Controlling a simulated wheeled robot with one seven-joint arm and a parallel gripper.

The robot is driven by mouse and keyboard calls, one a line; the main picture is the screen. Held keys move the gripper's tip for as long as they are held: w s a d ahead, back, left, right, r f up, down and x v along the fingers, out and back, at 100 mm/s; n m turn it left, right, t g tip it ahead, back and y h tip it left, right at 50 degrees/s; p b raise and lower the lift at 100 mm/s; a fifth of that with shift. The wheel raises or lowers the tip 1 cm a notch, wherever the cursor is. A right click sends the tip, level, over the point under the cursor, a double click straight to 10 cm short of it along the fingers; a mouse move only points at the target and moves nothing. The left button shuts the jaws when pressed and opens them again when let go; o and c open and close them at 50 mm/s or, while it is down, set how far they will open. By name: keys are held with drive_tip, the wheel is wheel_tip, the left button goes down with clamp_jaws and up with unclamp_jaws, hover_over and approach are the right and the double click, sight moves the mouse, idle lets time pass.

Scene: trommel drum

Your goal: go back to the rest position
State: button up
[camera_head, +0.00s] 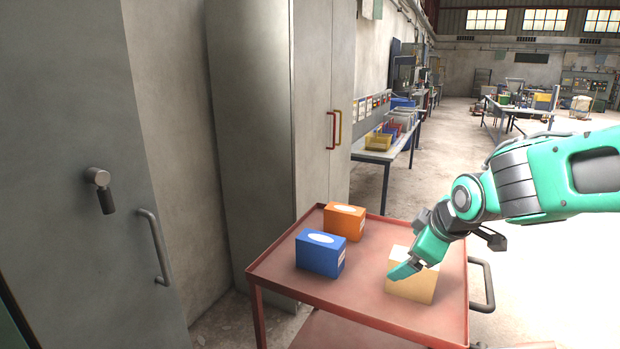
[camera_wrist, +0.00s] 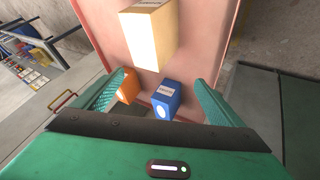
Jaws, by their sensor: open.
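My gripper (camera_head: 405,270) is over the right part of a red cart, in front of a tan box (camera_head: 413,287) that stands on it and partly hiding it. In the wrist view my gripper (camera_wrist: 160,92) has its two green fingers wide apart with nothing held between them. The tan box (camera_wrist: 150,35) lies beyond the fingertips in that view. A blue box (camera_wrist: 166,98) and an orange box (camera_wrist: 128,88) show between the fingers, farther down on the cart.
The red cart (camera_head: 370,310) has a raised rim and a dark handle (camera_head: 483,285) at right. The orange box (camera_head: 344,222) and blue box (camera_head: 320,253) stand on its left half. Grey cabinets (camera_head: 255,120) stand left. A workbench (camera_head: 385,150) with bins is behind. Open floor lies right.

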drive_tip(key=s+d+f+m+g+h, duration=0.1)
drive_tip(key=s+d+f+m+g, duration=0.1)
drive_tip(key=s+d+m, duration=0.4)
drive_tip(key=s+d+f+m+g+h, duration=0.1)
drive_tip(key=s+d+f+m+g, duration=0.1)
drive_tip(key=s+d+m, duration=0.4)
drive_tip(key=s+d+g, duration=0.1)
drive_tip(key=s+d, duration=0.4)
drive_tip(key=s, duration=0.2)
drive_tip(key=shift+s+d, duration=0.35)
drive_tip(key=shift+s, duration=0.05)
drive_tip(key=s+m+g, duration=0.1)
drive_tip(key=s, duration=0.2)
drive_tip(key=s+d+m, duration=0.1)
drive_tip(key=s+m, duration=0.1)
drive_tip(key=s, duration=0.1)
drive_tip(key=s+m+g, duration=0.1)
drive_tip(key=s+m, duration=0.1)
drive_tip(key=s, duration=0.1)
drive_tip(key=shift+s+d+f+g+y, duration=0.2)
drive_tip(key=shift+f+g+y, duration=0.1)
drive_tip(key=shift+f+y, duration=0.1)
drive_tip(key=shift+c, duration=0.2)
